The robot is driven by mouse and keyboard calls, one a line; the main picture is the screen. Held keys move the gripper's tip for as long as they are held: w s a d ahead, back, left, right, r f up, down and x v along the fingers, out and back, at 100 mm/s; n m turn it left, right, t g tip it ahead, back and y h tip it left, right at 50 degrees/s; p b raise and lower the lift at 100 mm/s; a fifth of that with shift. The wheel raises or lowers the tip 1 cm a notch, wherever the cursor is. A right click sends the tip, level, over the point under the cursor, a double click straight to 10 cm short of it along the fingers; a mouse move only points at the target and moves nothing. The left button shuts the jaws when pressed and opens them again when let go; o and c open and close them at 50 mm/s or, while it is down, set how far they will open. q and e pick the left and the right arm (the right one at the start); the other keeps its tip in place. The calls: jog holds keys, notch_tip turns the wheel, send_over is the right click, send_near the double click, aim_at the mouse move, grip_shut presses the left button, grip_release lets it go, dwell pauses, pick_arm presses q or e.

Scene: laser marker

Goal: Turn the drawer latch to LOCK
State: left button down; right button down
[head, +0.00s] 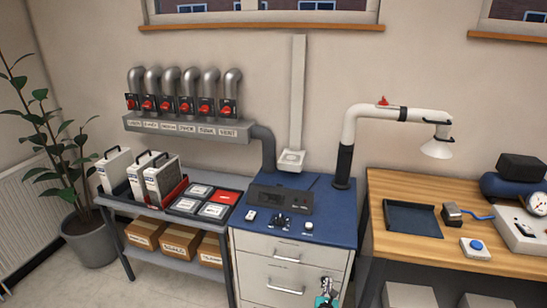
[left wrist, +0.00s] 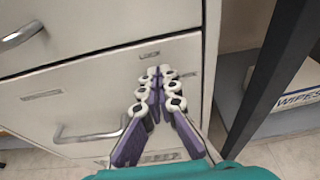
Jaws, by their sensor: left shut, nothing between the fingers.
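The white drawer cabinet (head: 262,246) with a blue top stands at the centre of the head view. In the left wrist view its drawer front (left wrist: 95,85) fills the left and middle, with a drawer handle (left wrist: 88,136) low on it. A small label reading LOCK (left wrist: 150,54) sits near the drawer's upper right. My left gripper (left wrist: 163,74) is shut and empty, its fingertips just below that label in the picture. The latch itself is not clear; the fingers cover that spot. I cannot tell whether they touch it. In the head view the left gripper (head: 325,282) shows low at the cabinet's right side.
A dark table leg (left wrist: 268,70) and a box marked WIPES (left wrist: 290,85) stand right of the cabinet. A wooden workbench (head: 390,240) is at the right, a grey shelf (head: 165,212) with boxes at the left. Bare floor (left wrist: 285,152) shows low in the wrist view.

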pick_arm(q)
jog(key=shift+w, duration=0.2)
jog(key=shift+d, duration=0.15)
jog(key=shift+r, duration=0.1)
pick_arm(e)
jog(key=shift+w+d, duration=0.1)
jog(key=shift+w, duration=0.1)
pick_arm(q)
jog(key=shift+w+a, duration=0.1)
jog(key=shift+a, duration=0.25)
jog(key=shift+w+a, duration=0.2)
jog(key=shift+a, duration=0.45)
jog(key=shift+a, duration=0.1)
jog(key=shift+r, duration=0.1)
jog(key=shift+a+r, duration=0.1)
jog(key=shift+r, duration=0.2)
